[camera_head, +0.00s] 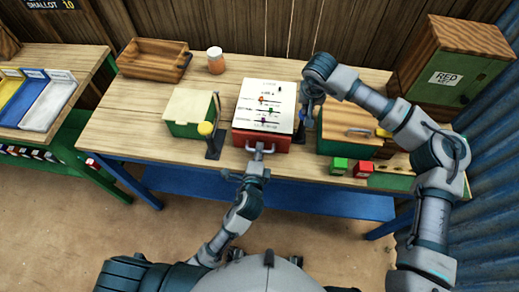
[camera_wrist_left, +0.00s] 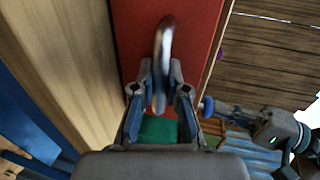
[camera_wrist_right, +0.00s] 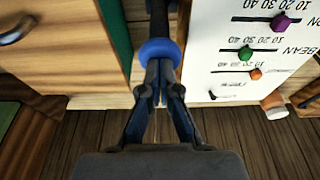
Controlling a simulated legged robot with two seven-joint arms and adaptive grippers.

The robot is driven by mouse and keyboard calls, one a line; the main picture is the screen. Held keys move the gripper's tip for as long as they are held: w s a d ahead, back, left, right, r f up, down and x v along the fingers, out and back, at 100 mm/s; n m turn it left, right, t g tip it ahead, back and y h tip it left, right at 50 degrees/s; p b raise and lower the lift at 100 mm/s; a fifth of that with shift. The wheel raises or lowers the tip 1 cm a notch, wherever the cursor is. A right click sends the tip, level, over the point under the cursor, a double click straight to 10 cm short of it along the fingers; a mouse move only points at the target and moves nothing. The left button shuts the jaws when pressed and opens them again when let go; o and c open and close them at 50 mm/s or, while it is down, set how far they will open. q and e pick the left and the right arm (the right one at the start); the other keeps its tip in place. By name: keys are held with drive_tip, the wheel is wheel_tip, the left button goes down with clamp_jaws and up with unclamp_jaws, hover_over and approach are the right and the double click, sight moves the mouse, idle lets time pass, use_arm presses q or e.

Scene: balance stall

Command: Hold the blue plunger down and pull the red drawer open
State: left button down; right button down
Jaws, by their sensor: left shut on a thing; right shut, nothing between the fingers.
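The red drawer (camera_head: 250,138) is in the front of a box with a sloped white panel, at the middle of the table. My left gripper (camera_head: 259,154) is shut on its metal handle (camera_wrist_left: 165,38), and the red front (camera_wrist_left: 134,40) fills the upper left wrist view. How far the drawer stands out is hard to tell. My right gripper (camera_head: 304,106) is just right of the panel, shut and empty, its fingertips at the blue plunger (camera_wrist_right: 160,51). The blue knob touches or nearly touches the fingertips; the head view mostly hides it.
A yellow-knobbed lever (camera_head: 206,129) and a green box (camera_head: 188,106) stand left of the drawer. A wooden-lidded green box (camera_head: 345,125) stands right, with small green (camera_head: 339,165) and red (camera_head: 363,169) blocks before it. A wooden tray (camera_head: 150,62) and jar (camera_head: 215,62) stand behind.

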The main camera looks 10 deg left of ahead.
use_arm(q)
drive_tip(key=f+v, duration=0.2)
drive_tip(key=v, duration=0.9)
drive_tip(key=shift+s+f, duration=0.15)
drive_tip(key=shift+f, duration=0.2)
use_arm(e)
drive_tip(key=shift+f, duration=0.1)
